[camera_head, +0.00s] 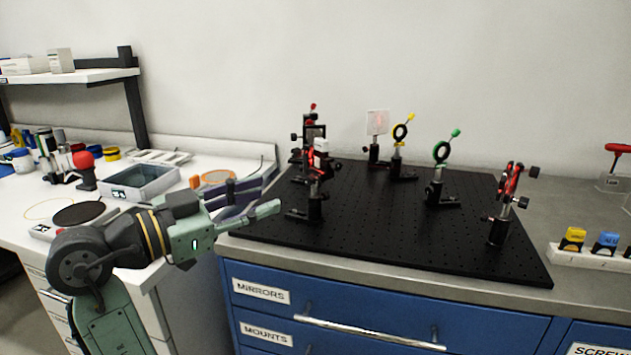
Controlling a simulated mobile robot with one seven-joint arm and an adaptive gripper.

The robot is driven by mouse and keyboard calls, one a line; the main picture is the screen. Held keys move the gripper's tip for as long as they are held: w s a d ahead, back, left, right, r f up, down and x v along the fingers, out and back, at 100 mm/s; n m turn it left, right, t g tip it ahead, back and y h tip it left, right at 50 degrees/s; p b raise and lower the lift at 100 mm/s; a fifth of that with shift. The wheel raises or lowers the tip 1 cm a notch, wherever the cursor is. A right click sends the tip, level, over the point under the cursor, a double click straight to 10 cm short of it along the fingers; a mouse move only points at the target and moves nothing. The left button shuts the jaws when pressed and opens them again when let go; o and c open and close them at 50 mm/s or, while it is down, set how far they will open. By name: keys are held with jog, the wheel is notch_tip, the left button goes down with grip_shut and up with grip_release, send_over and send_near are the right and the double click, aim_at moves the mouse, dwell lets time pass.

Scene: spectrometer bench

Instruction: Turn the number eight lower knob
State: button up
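Several optical mounts on posts stand on the black breadboard (400,262). The right mount (510,182) has a red-edged optic, an upper black knob (533,172) and a lower black knob (523,203). The front left mount (317,187) and the back left mount (314,133) also carry dark knobs. No number eight label is readable, so I cannot tell which knob is named. My gripper (258,196) is at the breadboard's left edge, left of the front left mount, and touches no knob. Its fingers look apart and empty.
A mount with a yellow knob (400,132), one with a green knob (442,151) and a white card (377,123) stand on the board. Blue drawers (390,310) with a metal handle are below. A tray (147,184) and a red-topped object (84,160) are left.

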aim_at(308, 181)
jog(key=p+x, duration=0.2)
jog(key=x, duration=0.8)
jog(key=shift+a+p, duration=0.1)
jog(key=shift+p, duration=0.25)
jog(key=shift+c, duration=0.4)
grip_shut()
